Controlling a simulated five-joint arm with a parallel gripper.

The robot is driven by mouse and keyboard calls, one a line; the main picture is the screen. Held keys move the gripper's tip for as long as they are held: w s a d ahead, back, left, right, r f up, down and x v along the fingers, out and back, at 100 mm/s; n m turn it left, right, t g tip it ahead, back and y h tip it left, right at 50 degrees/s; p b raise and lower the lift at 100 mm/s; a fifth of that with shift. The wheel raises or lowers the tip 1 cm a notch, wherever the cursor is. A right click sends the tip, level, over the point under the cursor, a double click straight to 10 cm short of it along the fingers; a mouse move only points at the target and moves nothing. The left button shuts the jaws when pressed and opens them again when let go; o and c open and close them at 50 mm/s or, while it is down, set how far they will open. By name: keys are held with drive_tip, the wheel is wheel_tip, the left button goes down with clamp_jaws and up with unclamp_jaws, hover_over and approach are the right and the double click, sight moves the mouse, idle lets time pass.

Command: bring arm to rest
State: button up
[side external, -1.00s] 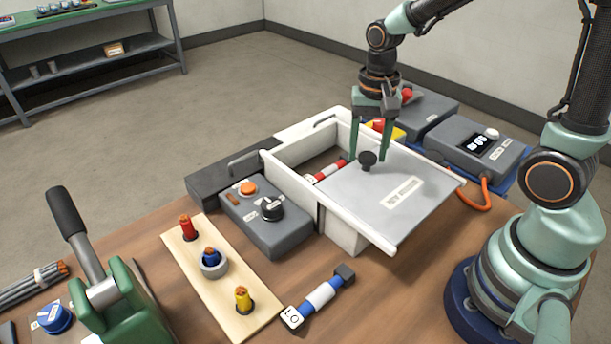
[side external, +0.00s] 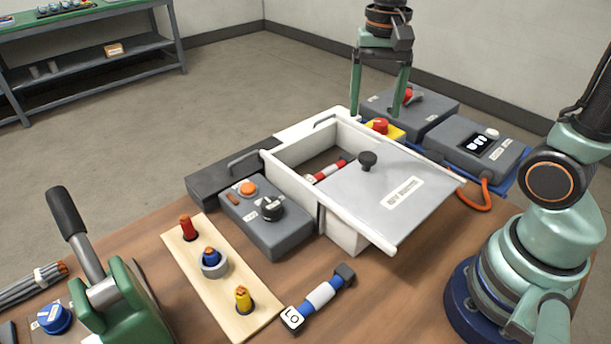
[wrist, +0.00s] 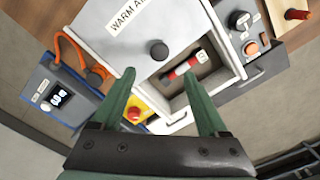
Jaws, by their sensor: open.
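My gripper (side external: 378,88) is open and empty, raised above the back of the white box (side external: 357,240) in the side external view. Its two green fingers (wrist: 163,100) point down and frame the box in the wrist view. The box has a grey sliding lid (side external: 385,205) with a black knob (side external: 368,160), also seen in the wrist view (wrist: 158,50). The lid is partly open. A red and white cylinder (side external: 328,171) lies inside the open part, and it shows in the wrist view (wrist: 182,68). Nothing is between the fingers.
Grey control boxes with a red-handled switch (side external: 412,97) and a display (side external: 478,145) stand at the back right. A yellow box with a red button (side external: 380,126) sits behind the white box. A LO-marked cylinder (side external: 320,296) and pegged board (side external: 222,275) lie in front.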

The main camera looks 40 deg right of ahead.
wheel_tip(320, 180, up, 2)
idle(0.5)
drive_tip(key=s+n+t, duration=0.1)
drive_tip(key=n+t, duration=0.1)
drive_tip(key=n, duration=0.1)
drive_tip(key=s+n+t, duration=0.1)
drive_tip(key=n, duration=0.2)
drive_tip(key=s+a+n+t, duration=0.1)
drive_tip(key=s+n+t, duration=0.1)
drive_tip(key=n, duration=0.1)
drive_tip(key=shift+f+t, duration=0.3)
idle(1.1)
